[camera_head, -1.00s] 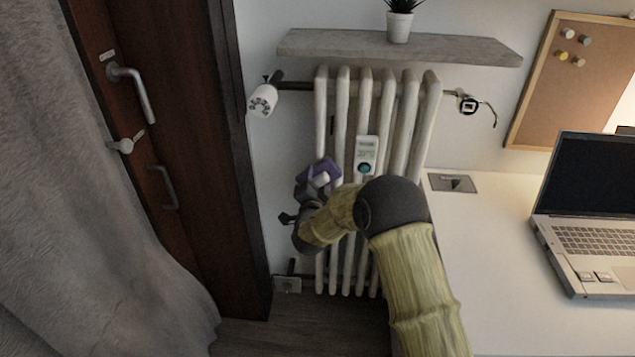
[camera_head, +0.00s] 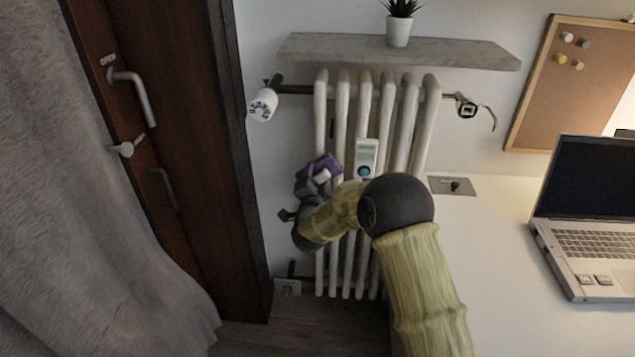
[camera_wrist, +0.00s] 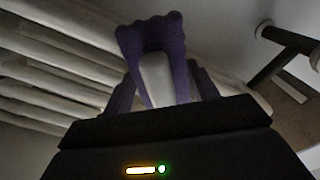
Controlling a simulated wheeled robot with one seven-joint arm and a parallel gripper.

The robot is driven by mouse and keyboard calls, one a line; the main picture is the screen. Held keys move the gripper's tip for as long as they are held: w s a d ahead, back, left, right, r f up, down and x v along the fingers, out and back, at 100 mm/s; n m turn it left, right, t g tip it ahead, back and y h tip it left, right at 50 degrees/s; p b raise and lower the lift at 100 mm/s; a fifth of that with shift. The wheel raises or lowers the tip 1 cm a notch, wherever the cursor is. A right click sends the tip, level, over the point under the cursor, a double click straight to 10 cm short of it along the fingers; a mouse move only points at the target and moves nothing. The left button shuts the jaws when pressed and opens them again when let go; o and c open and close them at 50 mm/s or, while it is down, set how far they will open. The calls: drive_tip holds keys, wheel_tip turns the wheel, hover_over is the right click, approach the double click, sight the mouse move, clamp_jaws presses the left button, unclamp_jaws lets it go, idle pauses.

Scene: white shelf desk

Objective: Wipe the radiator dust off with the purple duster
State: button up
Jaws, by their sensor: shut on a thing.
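The radiator (camera_head: 404,125) is a row of off-white vertical columns on the wall, below a wooden shelf. A small white device with a teal dial (camera_head: 366,158) is on its front. My gripper (camera_head: 312,180) is shut on the purple duster (camera_head: 325,166) at the radiator's left columns. My arm hides the radiator's lower middle. In the wrist view the purple duster (camera_wrist: 150,36) with its pale middle sits between the fingers, and the radiator columns (camera_wrist: 50,75) run at the left. I cannot tell whether the duster touches them. I cannot make out dust.
The wooden shelf (camera_head: 400,50) with a potted plant (camera_head: 398,28) is above. A white valve knob (camera_head: 263,104) sticks out at the left, near the dark door (camera_head: 190,130). A desk with a laptop (camera_head: 585,215) is at the right.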

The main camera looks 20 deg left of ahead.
sight(318, 164)
idle(0.3)
drive_tip(key=shift+w+r+p, duration=0.15)
drive_tip(key=shift+r+p, duration=0.45)
drive_tip(key=shift+r, duration=1.1)
drive_tip(key=shift+r, duration=0.15)
drive_tip(key=shift+r, duration=0.3)
drive_tip(key=shift+r+p, duration=0.6)
drive_tip(key=shift+r, duration=0.6)
drive_tip(key=shift+s+r+p, duration=0.2)
drive_tip(key=shift+r+p, duration=0.4)
drive_tip(key=shift+r, duration=0.75)
